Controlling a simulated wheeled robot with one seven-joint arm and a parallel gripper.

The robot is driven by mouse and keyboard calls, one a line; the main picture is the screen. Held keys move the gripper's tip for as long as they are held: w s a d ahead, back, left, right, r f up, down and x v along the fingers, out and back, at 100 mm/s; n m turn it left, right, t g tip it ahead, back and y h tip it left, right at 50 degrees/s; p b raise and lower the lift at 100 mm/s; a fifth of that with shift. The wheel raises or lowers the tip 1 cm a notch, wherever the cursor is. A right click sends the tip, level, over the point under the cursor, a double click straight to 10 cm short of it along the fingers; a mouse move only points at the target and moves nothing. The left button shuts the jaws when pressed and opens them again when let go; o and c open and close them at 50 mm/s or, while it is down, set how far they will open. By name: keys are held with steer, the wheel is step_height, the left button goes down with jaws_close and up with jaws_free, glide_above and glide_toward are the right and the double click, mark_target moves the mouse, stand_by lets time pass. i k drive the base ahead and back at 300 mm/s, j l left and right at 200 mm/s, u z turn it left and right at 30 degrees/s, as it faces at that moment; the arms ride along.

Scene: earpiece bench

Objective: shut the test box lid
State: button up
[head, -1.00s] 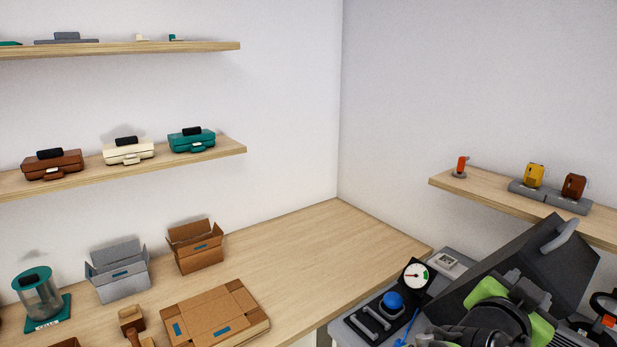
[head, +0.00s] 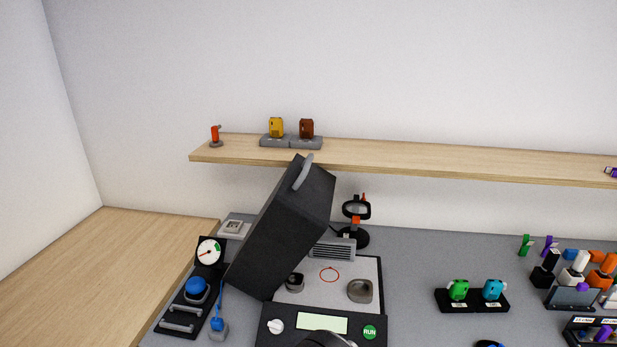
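The test box stands on the grey bench in the head view. Its base (head: 372,310) has a pale top plate with a red ring mark, a dark round part and a grey dished part. A front panel carries a white knob, a pale display and a green RUN button (head: 369,332). The black lid (head: 285,235) is open, tilted up over the box's left side, with a grey bar handle (head: 303,172) at its top edge. The lid hides part of the base. A dark rounded piece, likely of my arm, shows at the bottom edge; my gripper's fingers are not seen.
A wooden shelf (head: 420,160) runs behind the lid. A gauge panel with a blue knob (head: 197,288) stands left of the box. A magnifier lamp (head: 356,209) is behind it. Right are a black holder (head: 472,300) with green and cyan earpieces and several coloured parts.

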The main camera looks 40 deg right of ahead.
mark_target(296, 214)
steer(key=z, duration=1.25)
